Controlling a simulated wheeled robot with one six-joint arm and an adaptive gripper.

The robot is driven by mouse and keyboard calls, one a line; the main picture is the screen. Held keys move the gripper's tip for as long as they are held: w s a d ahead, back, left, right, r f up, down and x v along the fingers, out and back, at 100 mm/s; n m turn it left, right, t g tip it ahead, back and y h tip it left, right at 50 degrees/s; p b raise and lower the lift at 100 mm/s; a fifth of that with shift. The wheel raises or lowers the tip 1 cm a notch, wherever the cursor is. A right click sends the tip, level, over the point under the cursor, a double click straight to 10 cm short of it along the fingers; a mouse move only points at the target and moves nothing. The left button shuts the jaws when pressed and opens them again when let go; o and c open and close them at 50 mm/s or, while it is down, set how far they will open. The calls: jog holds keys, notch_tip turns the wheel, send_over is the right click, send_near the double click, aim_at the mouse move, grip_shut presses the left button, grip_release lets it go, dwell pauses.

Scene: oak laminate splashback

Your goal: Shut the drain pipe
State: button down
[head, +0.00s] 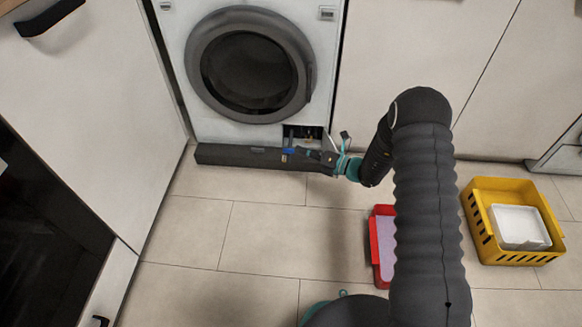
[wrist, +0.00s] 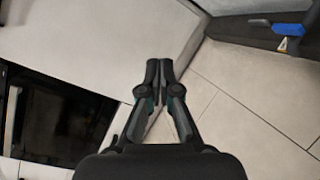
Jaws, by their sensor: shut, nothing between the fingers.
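A white washing machine (head: 180,40) with a round dark door stands at the back. A small opening (head: 314,131) shows low on its front right. A blue part (head: 289,150), likely on the drain pipe, is at this opening; it also shows at the top right of the wrist view (wrist: 287,30). The pipe's inner parts are too small to make out. My gripper (head: 304,154) is low in front of the opening, close to the blue part. In the wrist view its fingers (wrist: 158,64) are together and empty, with the blue part off to their right.
A long dark plinth (head: 225,155) runs along the machine's foot. A red tray (head: 376,250) and a yellow crate (head: 483,240) with a white box (head: 520,226) stand on the floor at right. White cabinets flank the machine. The tiled floor at front left is clear.

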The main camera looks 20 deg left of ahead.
notch_tip(320, 180, down, 22)
jog(key=d+r+m+t+h, duration=0.1)
jog(key=d+m+t+h, duration=0.1)
jog(key=m+t, duration=0.7)
jog(key=w+a+m+g+b, duration=0.1)
jog(key=w+a+m, duration=0.1)
jog(key=w+a, duration=0.7)
jog(key=shift+w+a+f+m+g, duration=0.15)
jog(key=shift+w+f+m+g, duration=0.15)
jog(key=shift+g, duration=0.1)
